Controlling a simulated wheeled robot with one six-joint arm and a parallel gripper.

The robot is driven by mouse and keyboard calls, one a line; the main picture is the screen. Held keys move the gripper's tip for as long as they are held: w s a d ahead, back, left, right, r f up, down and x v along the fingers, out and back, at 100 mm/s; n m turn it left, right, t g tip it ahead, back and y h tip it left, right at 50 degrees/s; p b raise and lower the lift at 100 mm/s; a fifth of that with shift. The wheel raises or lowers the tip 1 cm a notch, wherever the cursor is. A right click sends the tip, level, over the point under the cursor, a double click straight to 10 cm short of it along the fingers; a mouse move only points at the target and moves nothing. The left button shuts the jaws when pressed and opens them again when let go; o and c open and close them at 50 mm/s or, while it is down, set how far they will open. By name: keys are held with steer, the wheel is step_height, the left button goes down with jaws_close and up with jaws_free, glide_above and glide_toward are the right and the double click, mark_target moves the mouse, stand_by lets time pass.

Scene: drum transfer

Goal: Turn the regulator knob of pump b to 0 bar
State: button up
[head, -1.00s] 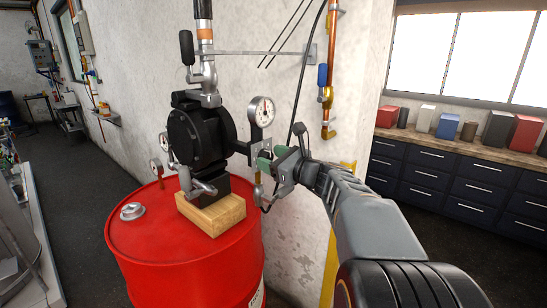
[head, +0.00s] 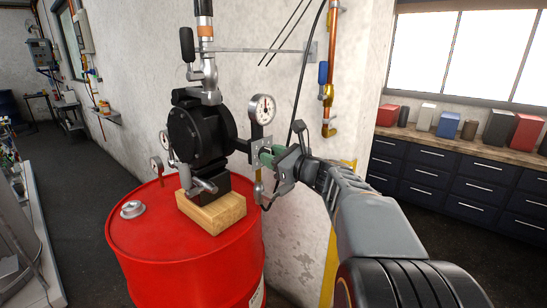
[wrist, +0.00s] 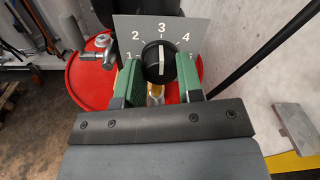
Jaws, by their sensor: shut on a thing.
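The black regulator knob (wrist: 152,58) has a white pointer line and sits in front of a grey scale plate (wrist: 185,28) marked with numbers including 1, 2, 3 and 4. In the head view my gripper (head: 268,154) is at the regulator, right of the black pump (head: 198,135); the knob is hidden there by the fingers. A round white gauge (head: 263,108) stands above the regulator; its reading is too small to tell.
The pump stands on a wooden block (head: 215,213) on a red drum (head: 190,250). Copper pipe with a blue-handled valve (head: 323,75) runs down the wall to the right. A black hose hangs behind my gripper. A workbench (head: 450,150) stands at the right.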

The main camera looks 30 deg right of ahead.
steer(key=n+b, duration=0.1)
steer(key=b, duration=0.1)
steer(key=n+b, duration=0.1)
steer(key=b, duration=0.1)
steer(key=shift+f, duration=0.35)
steer(key=n+y+b, duration=0.1)
steer(key=n+b, duration=2.1)
steer(key=n, duration=0.3)
steer(key=shift+r+n, duration=0.1)
steer(key=shift+n, duration=0.3)
steer(key=o, duration=0.9)
steer(key=shift+o, duration=0.2)
steer(key=b+v, duration=0.1)
steer(key=v, duration=1.3)
